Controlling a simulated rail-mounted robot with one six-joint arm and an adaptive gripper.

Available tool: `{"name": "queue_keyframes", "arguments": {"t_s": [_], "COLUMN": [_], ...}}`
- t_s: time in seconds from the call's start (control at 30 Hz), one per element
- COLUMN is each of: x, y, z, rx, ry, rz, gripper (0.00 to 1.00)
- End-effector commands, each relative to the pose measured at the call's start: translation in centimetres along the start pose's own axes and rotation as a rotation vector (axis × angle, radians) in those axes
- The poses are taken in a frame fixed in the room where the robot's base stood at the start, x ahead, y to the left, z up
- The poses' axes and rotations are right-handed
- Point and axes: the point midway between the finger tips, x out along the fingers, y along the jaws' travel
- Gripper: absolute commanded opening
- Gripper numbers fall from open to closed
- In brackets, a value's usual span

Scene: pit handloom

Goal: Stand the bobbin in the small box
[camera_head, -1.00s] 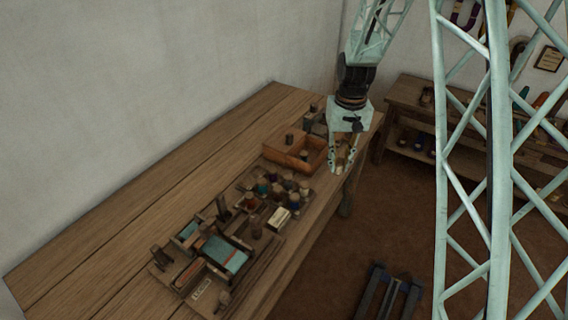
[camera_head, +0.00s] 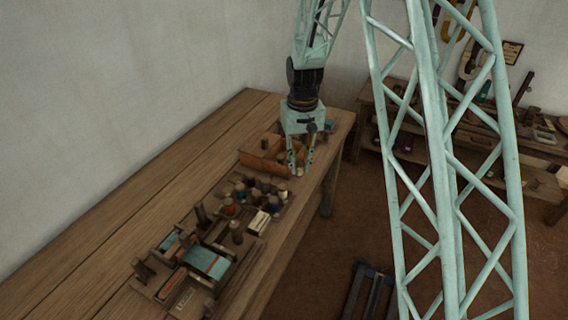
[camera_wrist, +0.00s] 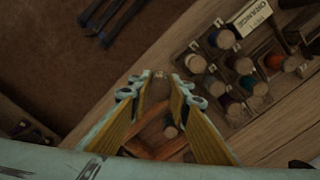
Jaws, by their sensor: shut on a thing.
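My gripper (camera_head: 299,168) is above the near right end of the small wooden box (camera_head: 252,161) on the bench. It is shut on a bobbin (camera_wrist: 159,77), whose pale round end shows between the fingertips in the wrist view, where my gripper (camera_wrist: 160,86) points at the bench edge. The small box (camera_wrist: 146,151) also shows there, below and between the fingers. A dark bobbin (camera_wrist: 170,131) is seen in the box between the fingers, and one stands in its left part (camera_head: 264,144) in the head view. The held bobbin's lower part is hidden.
A tray of several coloured bobbins (camera_head: 253,193) lies nearer along the bench, with a label card (camera_head: 258,222) beside it. A loom-like tray with a teal cloth (camera_head: 208,262) is closer. The bench's left side (camera_head: 130,205) is clear. Shelves stand at the back right.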

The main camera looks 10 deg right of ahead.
Motion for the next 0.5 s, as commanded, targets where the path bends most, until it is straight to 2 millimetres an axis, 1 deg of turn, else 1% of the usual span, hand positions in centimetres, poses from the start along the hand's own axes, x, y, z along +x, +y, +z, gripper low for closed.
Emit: {"name": "queue_keyframes", "arguments": {"t_s": [0.17, 0.27, 0.37, 0.5], "x": [-0.5, -0.8, -1.2, -1.7], "y": [0.0, 0.0, 0.0, 0.0], "z": [-1.6, -3.1, -5.0, -8.2], "rx": [0.028, 0.057, 0.097, 0.163], "ry": [0.002, 0.001, 0.002, 0.002], "rz": [0.0, 0.0, 0.0, 0.0], "gripper": [0.1, 0.1, 0.1, 0.1]}}
